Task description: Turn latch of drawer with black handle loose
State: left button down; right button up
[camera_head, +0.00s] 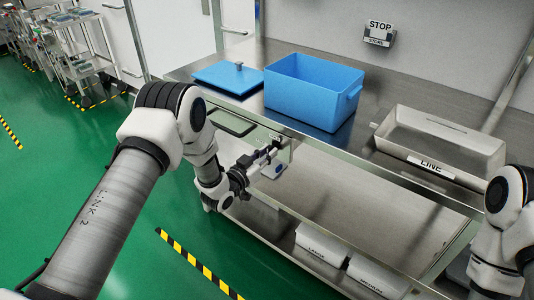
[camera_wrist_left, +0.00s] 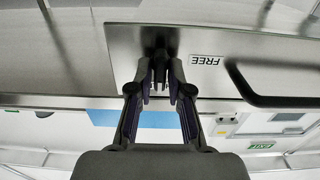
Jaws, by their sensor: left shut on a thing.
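The drawer front with a black handle (camera_head: 232,124) is under the left part of the steel table. The black handle (camera_wrist_left: 262,98) also shows large at the right of the left wrist view. My left gripper (camera_head: 270,154) is at the drawer front, to the right of the handle. In the left wrist view my left gripper (camera_wrist_left: 160,82) has its fingertips close together on the small dark latch (camera_wrist_left: 158,62), which they partly hide. A label reading FREE (camera_wrist_left: 207,61), upside down, is beside the latch. My right arm shows at the right edge, but its gripper is out of view.
On the table stand a blue bin (camera_head: 312,96), a flat blue lid (camera_head: 228,77) and a steel tray (camera_head: 440,142) with a LINE label. White labelled boxes (camera_head: 322,247) are on the lower shelf. Green floor is open at left.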

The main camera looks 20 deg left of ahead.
pick_arm(q)
jog(key=shift+n, duration=0.4)
jog(key=shift+w+a+f+n+b, duration=0.1)
jog(key=shift+n+b, duration=0.45)
jog(key=shift+n, duration=3.45)
jog(key=shift+a+n+b, duration=0.1)
jog(key=shift+n+b, duration=0.45)
jog(key=shift+n, duration=3.45)
jog(key=c, duration=1.2)
grip_release()
